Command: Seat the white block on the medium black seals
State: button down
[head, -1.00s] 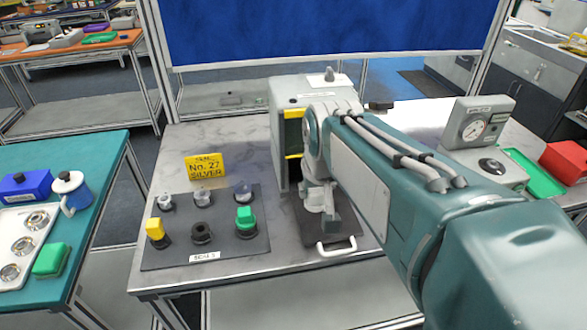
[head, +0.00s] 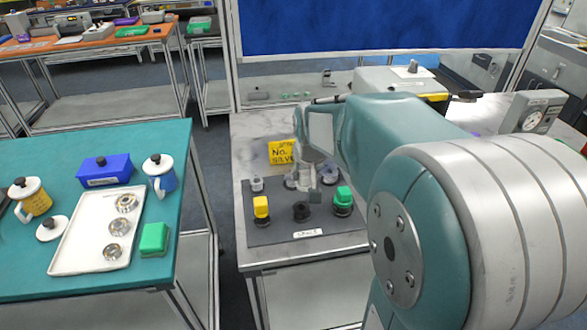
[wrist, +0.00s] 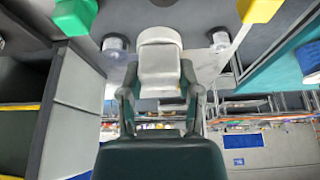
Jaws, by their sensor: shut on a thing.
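The white block (wrist: 160,70) is between my gripper's fingers (wrist: 162,92) in the wrist view, with the fingers shut on its sides. In the head view my gripper (head: 306,176) hangs over the back middle of the dark mat (head: 272,233), and the block is hard to make out there. A bare black seal (head: 301,211) stands in the mat's front row, a little in front of my gripper. A yellow block (head: 261,205) and a green block (head: 342,195) sit on black seals on either side of it. Whether the held block touches anything below is hidden.
Clear-topped pieces stand in the mat's back row, left (head: 257,184) and right (head: 329,174) of my gripper. A yellow sign (head: 281,152) stands behind them. A teal table (head: 185,200) with a white tray (head: 72,250) is on the left.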

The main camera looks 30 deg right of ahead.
aim_at(302, 190)
jog(key=shift+w+a+f, duration=0.25)
jog(key=shift+w, duration=0.05)
jog(key=shift+d+f, duration=0.15)
jog(key=shift+f, duration=1.35)
jog(key=shift+a+f, duration=0.25)
jog(key=shift+f, duration=0.2)
jog(key=shift+a+f, duration=0.2)
jog(key=shift+f, duration=0.25)
jog(key=shift+d, duration=0.35)
jog(key=shift+a, duration=0.3)
jog(key=shift+s+d, duration=0.1)
jog(key=shift+d, duration=0.15)
jog(key=shift+f, duration=1.05)
jog(key=shift+c, duration=1)
grip_release()
